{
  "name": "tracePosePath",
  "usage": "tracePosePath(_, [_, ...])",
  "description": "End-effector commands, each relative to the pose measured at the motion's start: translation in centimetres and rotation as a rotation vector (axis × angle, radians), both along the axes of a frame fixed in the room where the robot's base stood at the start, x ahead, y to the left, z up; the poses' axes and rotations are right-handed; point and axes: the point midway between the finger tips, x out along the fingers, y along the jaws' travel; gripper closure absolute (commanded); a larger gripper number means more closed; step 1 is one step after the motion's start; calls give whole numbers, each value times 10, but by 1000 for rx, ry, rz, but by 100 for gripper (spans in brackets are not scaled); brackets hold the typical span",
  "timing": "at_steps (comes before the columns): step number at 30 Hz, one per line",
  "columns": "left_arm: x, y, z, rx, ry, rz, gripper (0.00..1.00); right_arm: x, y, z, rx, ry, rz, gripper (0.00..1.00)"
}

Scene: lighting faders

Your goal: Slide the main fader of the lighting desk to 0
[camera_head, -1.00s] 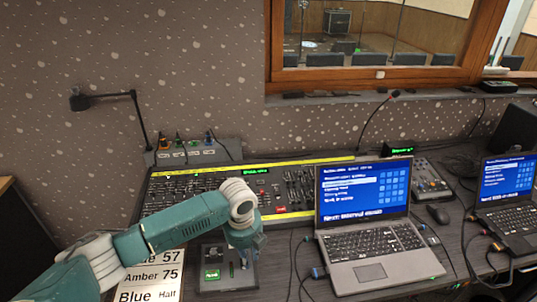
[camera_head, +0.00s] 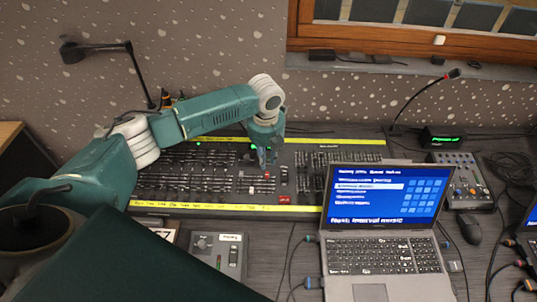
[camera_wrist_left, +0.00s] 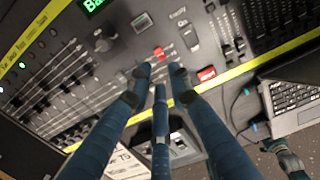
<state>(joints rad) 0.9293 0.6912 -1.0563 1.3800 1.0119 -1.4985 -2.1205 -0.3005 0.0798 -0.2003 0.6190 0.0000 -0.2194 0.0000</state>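The lighting desk (camera_head: 205,181) is a long dark board with rows of faders and yellow strips along its edges. My left gripper (camera_head: 268,164) points down over the desk's middle. In the left wrist view its blue-teal fingers (camera_wrist_left: 160,76) are close together but apart at the tips, with nothing seen between them. A red fader cap (camera_wrist_left: 158,52) shows just beyond the tips; I cannot tell whether the fingers touch it. A red button (camera_wrist_left: 206,74) lies right of the fingers. Which fader is the main one is not readable. A teal part, perhaps my right gripper (camera_wrist_left: 287,158), shows small at lower right.
An open laptop (camera_head: 375,267) stands in front of the desk's right part, close to the gripper. A small control box (camera_head: 218,254) and cables lie in front of the desk. A gooseneck microphone (camera_head: 424,97) and a small mixer (camera_head: 462,181) stand on the right.

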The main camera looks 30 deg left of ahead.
Motion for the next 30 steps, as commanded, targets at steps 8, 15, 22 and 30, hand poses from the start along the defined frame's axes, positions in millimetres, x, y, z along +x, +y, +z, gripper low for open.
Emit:
tracePosePath(8, [2, 1, -33, 0, 0, 0, 80, 1, 0, -36, 0, -1, 0, 60])
tracePosePath(15, [4, 2, -57, 0, 1, 1, 80, 1, 0, -53, 0, -1, 0, 60])
tracePosePath(22, [6, 3, -78, 0, 0, 1, 80, 1, 0, -61, 0, -1, -1, 60])
tracePosePath(30, [5, 2, -84, 0, 4, 0, 80, 1, 0, -62, 0, 0, -1, 60])
